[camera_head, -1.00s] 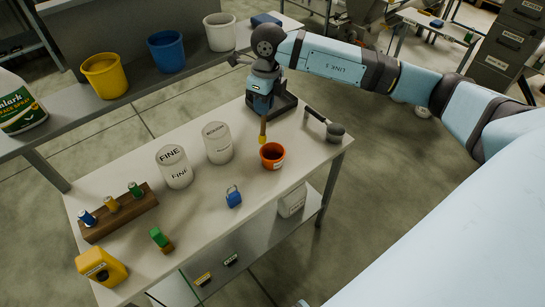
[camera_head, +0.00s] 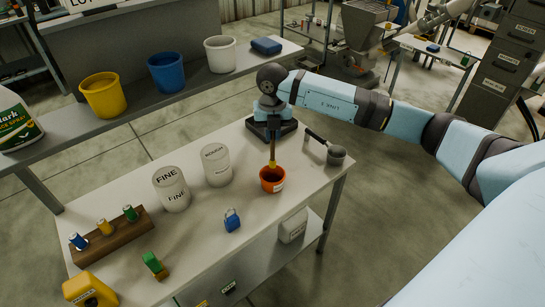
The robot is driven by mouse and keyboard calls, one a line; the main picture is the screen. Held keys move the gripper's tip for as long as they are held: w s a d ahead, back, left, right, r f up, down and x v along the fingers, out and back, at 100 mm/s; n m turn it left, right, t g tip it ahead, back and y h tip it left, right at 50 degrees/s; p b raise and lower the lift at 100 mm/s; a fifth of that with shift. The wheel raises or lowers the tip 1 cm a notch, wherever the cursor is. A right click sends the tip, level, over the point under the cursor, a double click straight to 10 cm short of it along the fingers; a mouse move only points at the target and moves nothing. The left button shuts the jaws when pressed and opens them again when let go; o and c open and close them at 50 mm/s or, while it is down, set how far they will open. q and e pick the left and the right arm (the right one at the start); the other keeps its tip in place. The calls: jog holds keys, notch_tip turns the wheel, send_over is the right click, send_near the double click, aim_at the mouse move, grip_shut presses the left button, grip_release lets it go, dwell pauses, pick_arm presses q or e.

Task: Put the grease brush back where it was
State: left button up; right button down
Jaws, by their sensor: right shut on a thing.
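My right gripper (camera_head: 271,118) points down over the back part of the white table and is shut on the grease brush (camera_head: 272,149). The brush is thin, yellow-brown and hangs close to upright. Its lower end is at the mouth of an orange pot (camera_head: 272,183) with a pale label. I cannot tell whether the tip is inside the pot or just above and behind its rim. The gripper covers the brush's top. My left gripper is not in view.
A dark stand (camera_head: 283,130) is just behind the gripper, and a dark-handled ladle (camera_head: 335,155) lies to the right. Two white canisters labelled FINE (camera_head: 172,190) and similar (camera_head: 216,165) stand left. A blue padlock (camera_head: 232,220) sits in front. A wooden rack (camera_head: 112,240) holds spools.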

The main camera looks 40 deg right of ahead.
aim_at(272, 158)
notch_tip(272, 158, down, 9)
dwell(0.4)
jog(key=shift+f, duration=0.2)
jog(key=c, duration=1.1)
grip_release()
jog(key=shift+c, duration=0.2)
jog(key=shift+r, duration=0.1)
